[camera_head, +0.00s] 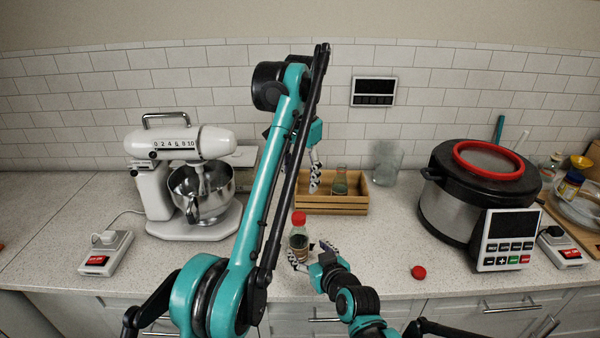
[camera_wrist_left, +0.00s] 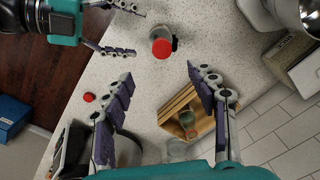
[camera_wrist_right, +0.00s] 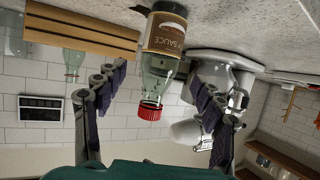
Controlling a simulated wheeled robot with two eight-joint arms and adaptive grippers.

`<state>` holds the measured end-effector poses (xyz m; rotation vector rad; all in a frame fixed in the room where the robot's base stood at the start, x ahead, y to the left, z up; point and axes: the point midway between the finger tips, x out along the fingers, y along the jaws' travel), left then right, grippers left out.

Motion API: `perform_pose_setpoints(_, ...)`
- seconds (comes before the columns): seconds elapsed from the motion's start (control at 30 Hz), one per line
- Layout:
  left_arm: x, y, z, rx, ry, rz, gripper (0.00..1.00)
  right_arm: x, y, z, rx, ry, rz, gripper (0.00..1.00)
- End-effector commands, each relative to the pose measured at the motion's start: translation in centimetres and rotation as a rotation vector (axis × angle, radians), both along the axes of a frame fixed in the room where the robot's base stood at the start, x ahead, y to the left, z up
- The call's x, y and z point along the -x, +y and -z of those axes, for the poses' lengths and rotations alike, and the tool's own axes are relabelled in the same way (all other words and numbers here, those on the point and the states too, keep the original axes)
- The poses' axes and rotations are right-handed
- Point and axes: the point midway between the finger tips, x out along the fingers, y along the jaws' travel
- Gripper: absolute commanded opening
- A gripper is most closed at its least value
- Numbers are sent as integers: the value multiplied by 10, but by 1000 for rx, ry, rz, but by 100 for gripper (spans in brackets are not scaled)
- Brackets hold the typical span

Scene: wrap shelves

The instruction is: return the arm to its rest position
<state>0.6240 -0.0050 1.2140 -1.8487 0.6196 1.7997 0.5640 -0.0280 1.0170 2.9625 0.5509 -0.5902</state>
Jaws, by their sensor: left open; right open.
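My left arm reaches up across the head view, and its open gripper (camera_head: 315,178) hangs beside the left part of the wooden crate. In the left wrist view its fingers (camera_wrist_left: 165,105) are apart with nothing between them. My right gripper (camera_head: 312,254) is low at the counter's front, beside a sauce bottle (camera_head: 299,242) with a red cap. In the right wrist view the open fingers (camera_wrist_right: 155,100) are spread, with the bottle (camera_wrist_right: 163,55) ahead between them; I cannot tell whether they touch it. The bottle stands upright on the counter.
The wooden crate (camera_head: 325,204) holds a glass bottle (camera_head: 340,182). A stand mixer (camera_head: 185,170) is at left and a large cooker (camera_head: 465,195) at right. A red cap (camera_head: 418,272) lies on the counter.

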Motion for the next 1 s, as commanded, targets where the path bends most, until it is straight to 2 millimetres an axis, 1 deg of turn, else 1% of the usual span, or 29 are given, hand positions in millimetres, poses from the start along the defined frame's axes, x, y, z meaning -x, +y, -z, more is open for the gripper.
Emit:
perform_pose_setpoints(0.07,1,3,-2,2,-6,-8,58,2,-2,-1,2,6,2,69)
perform_pose_setpoints(0.17,3,12,-8,11,-29,-35,58,8,-8,-2,8,28,11,69)
perform_pose_setpoints(0.27,9,30,-15,27,-74,-88,58,21,-20,-4,17,71,28,69)
perform_pose_setpoints(0.33,19,45,-16,42,-111,-133,58,32,-30,-4,23,108,43,69)
perform_pose_setpoints(0.43,37,66,-12,63,-167,-197,58,50,-45,-4,34,161,70,69)
perform_pose_setpoints(0.57,68,94,4,92,-238,-282,58,75,-64,-3,48,232,109,69)
perform_pose_setpoints(0.67,98,113,24,114,-293,-345,58,95,-79,-1,59,286,142,69)
perform_pose_setpoints(0.77,131,132,52,136,-349,-408,58,117,-94,3,68,340,179,69)
perform_pose_setpoints(0.8,145,138,65,145,-371,-431,58,126,-100,4,72,362,195,69)
perform_pose_setpoints(0.87,166,148,86,159,-405,-469,58,140,-109,7,77,394,220,69)
perform_pose_setpoints(0.9,181,154,102,167,-426,-493,58,149,-115,8,82,414,237,69)
perform_pose_setpoints(0.97,202,162,125,181,-458,-527,58,163,-123,11,86,445,262,69)
perform_pose_setpoints(1.0,215,167,141,190,-478,-549,58,171,-128,13,90,465,278,69)
